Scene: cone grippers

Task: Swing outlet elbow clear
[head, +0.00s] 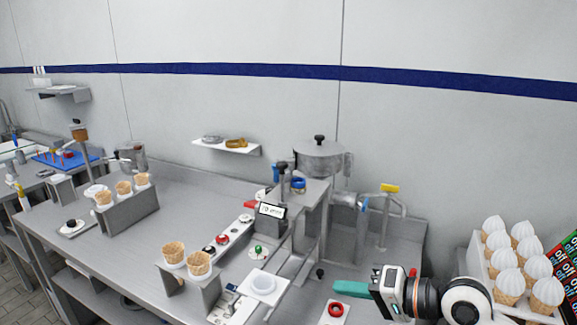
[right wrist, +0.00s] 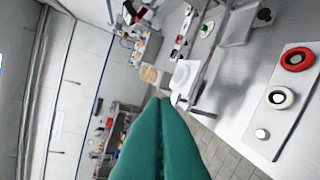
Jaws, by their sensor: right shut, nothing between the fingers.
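A steel machine with a lidded hopper (head: 318,158) stands at the back of the steel counter. A bent steel pipe (head: 387,222) with a yellow handle (head: 389,188) stands to the right of the machine; it may be the outlet elbow, but I cannot tell for sure. A blue lever (head: 363,203) sits just left of it. My right gripper (head: 336,286) has teal fingers and is shut and empty, low over the front of the counter, apart from the pipe. The right wrist view also shows its closed fingers (right wrist: 163,103). My left gripper is out of view.
A rack of white-topped cones (head: 521,262) stands at the right. A panel with red button (head: 335,309) lies below my right gripper. The left counter has free room.

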